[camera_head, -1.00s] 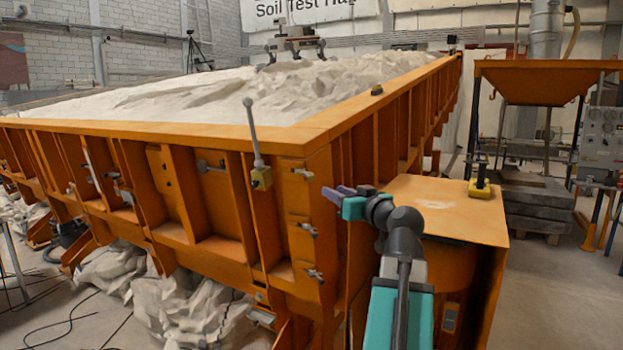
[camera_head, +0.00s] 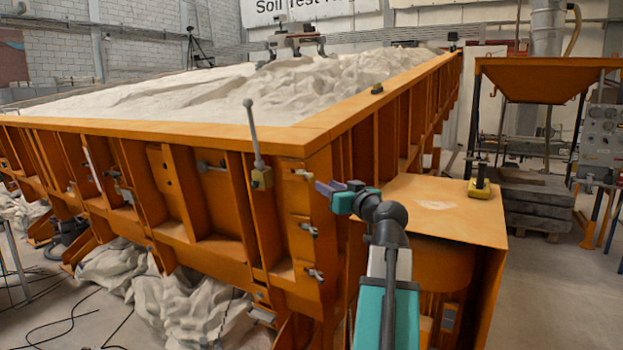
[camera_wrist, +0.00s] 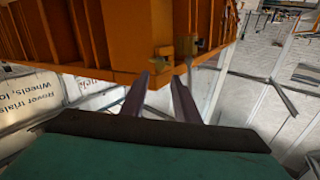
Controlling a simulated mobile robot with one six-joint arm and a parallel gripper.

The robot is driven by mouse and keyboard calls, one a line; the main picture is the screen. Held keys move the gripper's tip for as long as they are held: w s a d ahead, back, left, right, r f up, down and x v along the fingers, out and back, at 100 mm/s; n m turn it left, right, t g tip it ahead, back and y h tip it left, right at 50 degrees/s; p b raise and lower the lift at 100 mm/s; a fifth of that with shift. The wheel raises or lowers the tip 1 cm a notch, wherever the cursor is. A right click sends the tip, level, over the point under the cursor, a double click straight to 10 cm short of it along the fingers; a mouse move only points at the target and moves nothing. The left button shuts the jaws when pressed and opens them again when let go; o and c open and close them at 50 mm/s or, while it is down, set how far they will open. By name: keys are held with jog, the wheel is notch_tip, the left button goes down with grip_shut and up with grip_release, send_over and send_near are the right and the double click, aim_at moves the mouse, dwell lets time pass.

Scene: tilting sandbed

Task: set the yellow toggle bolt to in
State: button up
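My gripper (camera_head: 322,187) is open and empty, with its purple fingers pointing left toward the corner of the orange sandbed (camera_head: 200,133). In the wrist view, the two fingers (camera_wrist: 160,78) stand apart with nothing between them. A yellow block with an upright grey lever (camera_head: 261,178) sits on the sandbed's side, left of the gripper. Grey toggle bolts sit on the corner post: an upper one (camera_head: 303,174), a middle one (camera_head: 309,229) and a lower one (camera_head: 314,275). The upper one is nearest the fingertips in the picture. I cannot tell which is the yellow toggle bolt.
An orange box (camera_head: 440,210) stands right of the corner, beside my arm, with a yellow block with a black handle (camera_head: 479,188) on top. Wrapped white bags (camera_head: 190,305) lie under the sandbed. Open floor (camera_head: 560,290) lies at the right.

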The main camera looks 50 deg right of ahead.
aim_at(313, 179)
jog(key=p+x, duration=0.2)
jog(key=x, duration=0.5)
jog(key=shift+w+r, duration=0.1)
jog(key=shift+w, duration=0.05)
jog(key=shift+p+x, duration=0.45)
jog(key=shift+x, duration=0.45)
